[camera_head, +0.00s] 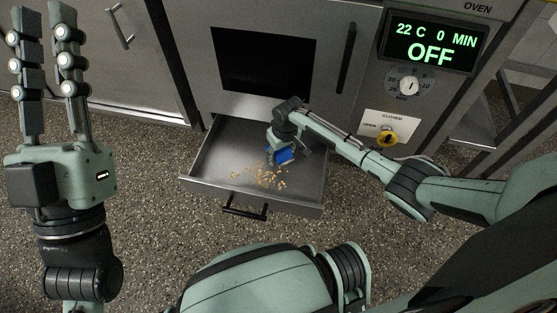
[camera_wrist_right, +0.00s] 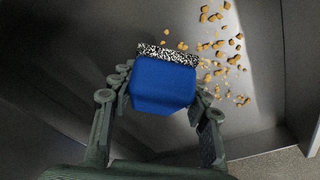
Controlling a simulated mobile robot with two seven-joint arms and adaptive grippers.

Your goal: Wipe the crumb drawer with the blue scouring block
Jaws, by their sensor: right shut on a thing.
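The crumb drawer (camera_head: 215,168) is pulled out below the oven, and crumbs (camera_head: 262,177) lie scattered on its floor towards the front. The crumbs also show at the upper right of the right wrist view (camera_wrist_right: 222,50). My right gripper (camera_head: 284,150) is inside the drawer, shut on the blue scouring block (camera_wrist_right: 163,85). The block has a speckled black-and-white scouring side facing away from the palm. It is beside the crumbs; I cannot tell whether it touches the drawer floor. My left gripper (camera_head: 48,60) is raised at the left, fingers apart and empty.
The oven front (camera_head: 262,60) stands right behind the drawer, with its door handle (camera_head: 346,57) and a control panel reading OFF (camera_head: 432,42). The drawer walls and front handle (camera_head: 245,207) bound the space. Speckled floor (camera_head: 150,200) is clear.

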